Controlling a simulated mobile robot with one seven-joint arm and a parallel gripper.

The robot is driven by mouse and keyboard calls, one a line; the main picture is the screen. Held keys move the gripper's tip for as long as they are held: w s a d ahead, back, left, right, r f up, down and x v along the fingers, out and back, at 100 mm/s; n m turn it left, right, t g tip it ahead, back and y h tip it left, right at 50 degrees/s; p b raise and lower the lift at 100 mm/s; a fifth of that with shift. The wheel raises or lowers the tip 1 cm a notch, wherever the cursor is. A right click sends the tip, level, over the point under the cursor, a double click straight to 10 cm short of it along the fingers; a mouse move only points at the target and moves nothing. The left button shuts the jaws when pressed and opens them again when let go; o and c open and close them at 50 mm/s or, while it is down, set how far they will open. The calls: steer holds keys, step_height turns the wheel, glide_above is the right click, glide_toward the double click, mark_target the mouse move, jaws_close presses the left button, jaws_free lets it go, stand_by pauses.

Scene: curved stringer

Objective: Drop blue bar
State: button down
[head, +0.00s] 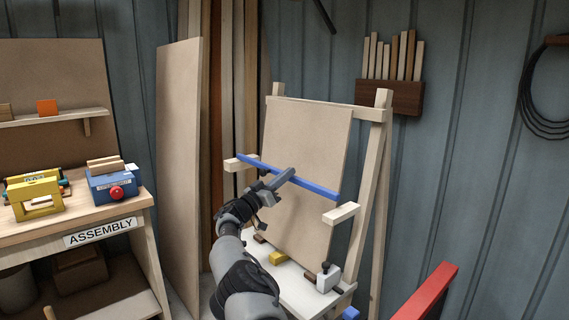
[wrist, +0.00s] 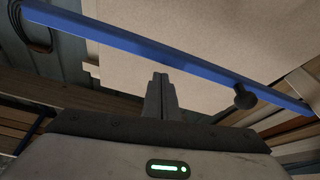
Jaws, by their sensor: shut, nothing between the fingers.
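The blue bar (head: 315,188) slants across the front of a tan panel (head: 310,125) on a wooden easel-like stand. Its left end is by the left wooden peg (head: 232,164) and its right end is just above the right peg (head: 341,213); whether it rests on them I cannot tell. My gripper (head: 289,174) is shut and empty, overlapping the bar's middle in the head view. In the wrist view the bar (wrist: 130,43) crosses beyond my closed fingertips (wrist: 160,77), apparently apart from them. A dark knob (wrist: 245,97) shows on the bar there.
A white ledge (head: 285,272) below the panel holds a yellow block (head: 278,258) and a light clamp-like piece (head: 328,278). The assembly bench (head: 75,231) stands left. A red beam (head: 428,291) is at lower right. A wooden rack (head: 390,96) hangs behind the stand.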

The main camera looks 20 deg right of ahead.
mark_target(293, 180)
steer(key=shift+s+f, duration=0.15)
steer(key=shift+f, duration=1.6)
steer(key=shift+d, duration=0.1)
step_height(293, 180, up, 5)
steer(key=b, duration=0.2)
steer(key=r+p+v, duration=0.1)
steer(key=p+v, duration=0.1)
steer(key=v, duration=0.8)
steer(key=shift+w+a, duration=0.3)
